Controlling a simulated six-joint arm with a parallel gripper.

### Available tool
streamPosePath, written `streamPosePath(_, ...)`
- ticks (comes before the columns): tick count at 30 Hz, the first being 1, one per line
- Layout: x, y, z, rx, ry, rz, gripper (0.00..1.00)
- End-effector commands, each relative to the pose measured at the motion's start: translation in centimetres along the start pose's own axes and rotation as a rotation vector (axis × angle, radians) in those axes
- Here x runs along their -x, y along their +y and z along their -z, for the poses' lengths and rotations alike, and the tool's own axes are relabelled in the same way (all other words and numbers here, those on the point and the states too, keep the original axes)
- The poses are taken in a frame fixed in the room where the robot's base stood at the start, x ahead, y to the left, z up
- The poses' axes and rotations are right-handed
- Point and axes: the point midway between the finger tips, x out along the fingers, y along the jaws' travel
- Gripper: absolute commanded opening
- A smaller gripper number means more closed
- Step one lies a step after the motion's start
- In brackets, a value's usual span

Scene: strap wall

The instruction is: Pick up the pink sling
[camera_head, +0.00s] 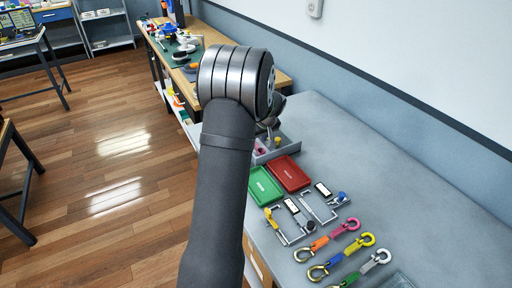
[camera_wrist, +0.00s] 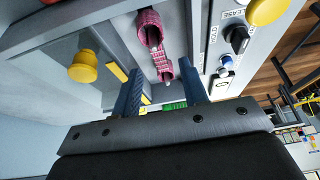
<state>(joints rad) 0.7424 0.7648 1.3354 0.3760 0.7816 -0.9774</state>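The pink sling (camera_wrist: 152,30) is a woven strap with loops, seen in the wrist view against a grey panel. Its lower loop (camera_wrist: 162,72) reaches toward the gap between my fingers. My gripper (camera_wrist: 162,72) has two blue fingers, set apart, one on each side of that loop. No clear contact shows between the fingers and the sling. In the head view, my arm hides my gripper; a small pink patch shows beside it on a grey fixture (camera_head: 287,148), too small to identify.
In the wrist view a yellow knob (camera_wrist: 83,67) is at left; a control panel with a black knob (camera_wrist: 237,38) is at right. In the head view a red tray (camera_head: 288,173), a green tray (camera_head: 264,187) and several hooked straps (camera_head: 342,257) lie on the grey bench.

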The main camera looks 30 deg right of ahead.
Motion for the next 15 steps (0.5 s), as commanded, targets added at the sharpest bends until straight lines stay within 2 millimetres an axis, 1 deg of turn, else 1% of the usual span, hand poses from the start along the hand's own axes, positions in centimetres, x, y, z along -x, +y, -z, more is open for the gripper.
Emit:
streamPosePath(1, -0.9, -0.1, 0.1, 0.0, -0.002, 0.002, 0.4)
streamPosePath(3, -2.0, -0.1, 0.1, 0.0, -0.001, 0.002, 0.4)
streamPosePath(6, -3.1, 0.0, 0.1, -0.001, 0.0, 0.001, 0.4)
streamPosePath(13, -3.2, 0.0, 0.1, -0.001, 0.001, 0.0, 0.4)
streamPosePath(15, -3.2, 0.0, 0.1, -0.001, 0.001, 0.0, 0.26)
